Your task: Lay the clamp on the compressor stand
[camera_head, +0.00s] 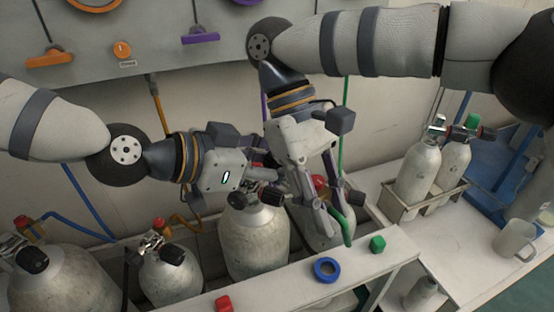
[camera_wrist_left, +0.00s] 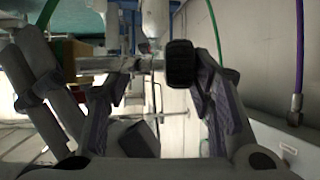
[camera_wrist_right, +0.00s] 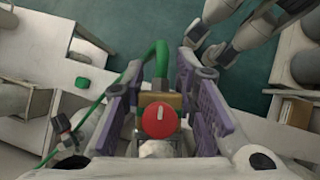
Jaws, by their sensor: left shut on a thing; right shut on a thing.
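My right gripper (camera_head: 338,212) reaches down over a grey cylinder (camera_head: 318,232). In the right wrist view (camera_wrist_right: 158,112) its fingers are shut on a brass-coloured fitting with a red round knob (camera_wrist_right: 160,119), at the end of a green hose (camera_wrist_right: 160,65). This fitting looks like the clamp. My left gripper (camera_head: 262,184) is beside it, over the middle cylinder (camera_head: 254,240). In the left wrist view its fingers are shut on a black ribbed knob (camera_wrist_left: 181,65) on a metal valve. I cannot tell which surface is the compressor stand.
A white ledge (camera_head: 215,297) runs in front of the cylinders, bearing a blue ring (camera_head: 327,270), a green block (camera_head: 377,244) and a red block (camera_head: 223,303). At right, a bench holds a metal rack (camera_head: 400,210) with two cylinders and a mug (camera_head: 514,240). A wall panel (camera_head: 165,45) stands behind.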

